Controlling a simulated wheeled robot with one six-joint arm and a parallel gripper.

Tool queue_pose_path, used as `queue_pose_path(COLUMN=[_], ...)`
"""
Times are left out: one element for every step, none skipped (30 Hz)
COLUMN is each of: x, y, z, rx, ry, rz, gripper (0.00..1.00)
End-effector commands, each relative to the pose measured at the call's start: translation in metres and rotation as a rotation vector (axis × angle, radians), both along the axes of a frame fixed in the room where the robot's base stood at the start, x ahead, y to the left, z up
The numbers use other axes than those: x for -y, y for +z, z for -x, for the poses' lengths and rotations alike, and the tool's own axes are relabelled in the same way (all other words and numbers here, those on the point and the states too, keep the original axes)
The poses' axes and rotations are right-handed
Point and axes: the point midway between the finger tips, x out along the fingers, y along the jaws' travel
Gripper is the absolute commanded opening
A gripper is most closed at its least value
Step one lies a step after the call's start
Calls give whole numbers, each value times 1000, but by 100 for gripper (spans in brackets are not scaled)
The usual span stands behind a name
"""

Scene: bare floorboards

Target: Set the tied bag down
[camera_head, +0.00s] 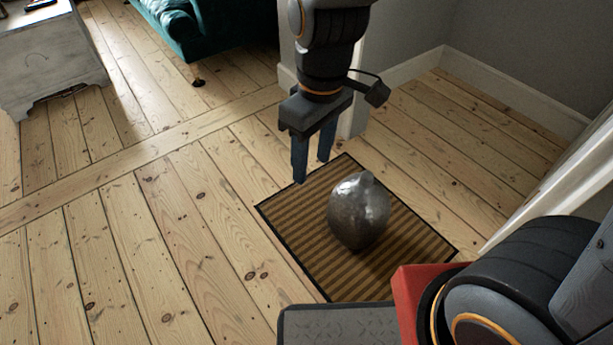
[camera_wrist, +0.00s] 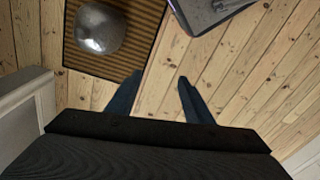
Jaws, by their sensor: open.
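The tied bag (camera_head: 358,212) is dark grey and shiny, with a small knot on top. It stands upright on a brown striped mat (camera_head: 284,207) on the floor. In the wrist view the bag (camera_wrist: 101,28) sits at the upper left on the mat (camera_wrist: 142,22). My gripper (camera_head: 313,172) is open and empty, above the mat's far left edge and apart from the bag. In the wrist view its two fingers (camera_wrist: 155,88) are spread with bare floorboards between them.
A white-grey cabinet (camera_head: 52,62) stands at the upper left, and a teal sofa (camera_head: 215,28) at the top. A white wall corner (camera_head: 354,118) rises behind the mat. A pale frame (camera_head: 560,190) stands at the right. The floorboards left of the mat are clear.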

Motion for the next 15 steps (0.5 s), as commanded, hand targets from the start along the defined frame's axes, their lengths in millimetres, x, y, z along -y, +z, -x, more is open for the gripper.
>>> queue_pose_path(x=[-6,-8,-10,-11,-12,-13,-13,-13,-13,-13,-13,-13,-13,-13,-13], y=[7,10,13,15,17,19,20,21,22,22,22,22,22,22,22], z=[16,25,35,41,47,54,58,61,64,65,66,67,67,67,67], rx=[3,4,4,3,2,2,2,1,2,1,1,1,0,0,0], ry=[-50,-87,-133,-165,-193,-225,-245,-261,-278,-288,-294,-299,-302,-303,-303], rz=[1,4,6,7,8,10,11,12,12,12,14,14,14,14,14], gripper=[47,47,47,47,47,47,47,47,47,47,47,47,47,47,47])
